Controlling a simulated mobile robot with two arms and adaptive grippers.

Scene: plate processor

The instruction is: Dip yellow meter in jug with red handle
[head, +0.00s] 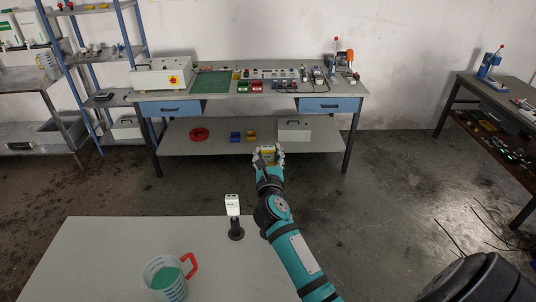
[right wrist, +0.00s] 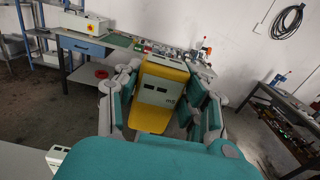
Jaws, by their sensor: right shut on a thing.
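The yellow meter (right wrist: 161,92) is between the fingers of my right gripper in the right wrist view, with its grey display face showing. In the head view my right gripper (head: 268,152) is shut on the yellow meter (head: 267,150), held out past the table's far edge. The jug with the red handle (head: 165,279) stands upright on the near table with green liquid inside. Its red handle (head: 193,265) points right. The jug is well apart from the gripper, nearer to me and to the left. My left gripper is not in view.
A white meter on a black stand (head: 233,207) is at the near table's (head: 105,240) far edge, right of the jug. A workbench (head: 220,126) with tools stands against the wall. The floor between is clear.

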